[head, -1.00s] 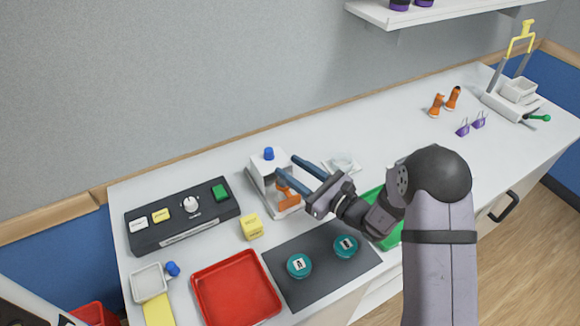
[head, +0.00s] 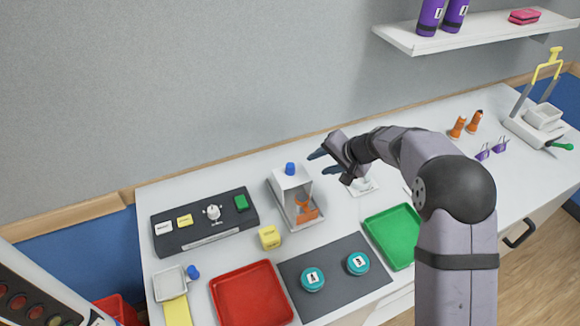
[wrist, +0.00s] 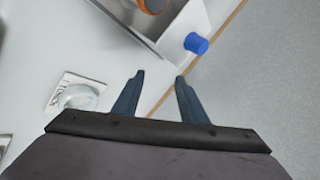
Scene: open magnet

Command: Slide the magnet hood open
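The magnet hood (head: 291,184) is a white box with a blue knob (head: 290,168) on top. It stands at the back of a grey-edged tray-like base (head: 300,214), its front side open. An orange object (head: 306,211) lies in front of and partly under it. My gripper (head: 318,163) is open and empty, to the right of the hood and apart from it. In the wrist view my fingers (wrist: 160,76) are spread over bare bench. The blue knob (wrist: 197,43) shows beyond them to the upper right, and the orange object (wrist: 151,4) at the top edge.
A clear dish on a white tile (head: 362,186) lies just right of the base. Red (head: 216,286) and green (head: 373,231) trays are nearer. The wall is close behind.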

